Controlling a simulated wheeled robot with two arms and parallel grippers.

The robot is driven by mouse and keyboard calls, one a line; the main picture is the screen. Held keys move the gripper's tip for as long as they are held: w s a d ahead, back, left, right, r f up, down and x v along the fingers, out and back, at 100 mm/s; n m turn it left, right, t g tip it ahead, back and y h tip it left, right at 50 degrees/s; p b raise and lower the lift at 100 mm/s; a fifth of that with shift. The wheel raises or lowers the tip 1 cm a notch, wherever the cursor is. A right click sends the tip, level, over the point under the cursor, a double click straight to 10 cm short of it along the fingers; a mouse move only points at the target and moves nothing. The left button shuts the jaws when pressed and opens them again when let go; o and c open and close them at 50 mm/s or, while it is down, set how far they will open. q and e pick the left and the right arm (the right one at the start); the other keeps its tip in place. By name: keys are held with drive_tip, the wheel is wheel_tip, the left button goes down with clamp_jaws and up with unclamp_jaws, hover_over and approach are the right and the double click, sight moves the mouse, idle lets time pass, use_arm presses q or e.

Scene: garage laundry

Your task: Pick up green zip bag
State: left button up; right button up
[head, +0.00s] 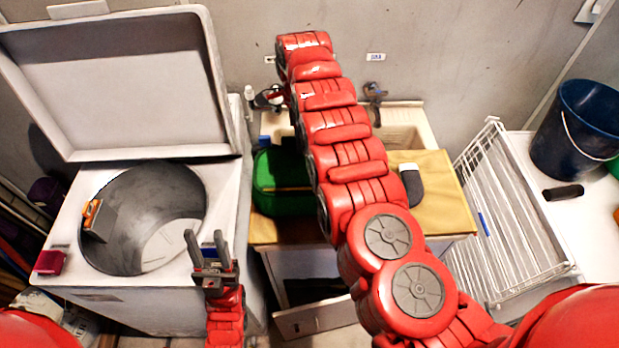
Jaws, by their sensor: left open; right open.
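The green zip bag (283,202) lies on the yellow-brown counter board in front of the sink, left of my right arm. My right arm crosses in front of its right side, so its full extent on that side is hidden. My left gripper (206,243) is low in the picture, at the front right of the open washer, with its two fingers apart and nothing between them. It is apart from the bag, to its lower left. My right arm reaches up from the lower right past the bag towards the wall.
An open top-loading washer (80,215) stands at left with its lid raised. The yellow-brown board (447,205) bears a dark, white-topped object (411,185). A white wire rack (505,205) and a dark blue bucket (577,130) are at right. A sink (405,125) lies behind.

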drive_tip(key=shift+a+r, duration=0.1)
drive_tip(key=shift+a, duration=0.6)
drive_tip(key=shift+c, duration=0.5)
drive_tip(key=shift+s, duration=0.1)
drive_tip(key=shift+c, duration=1.2)
drive_tip(key=shift+d, duration=0.4)
clamp_jaws()
drive_tip(key=shift+a, duration=0.1)
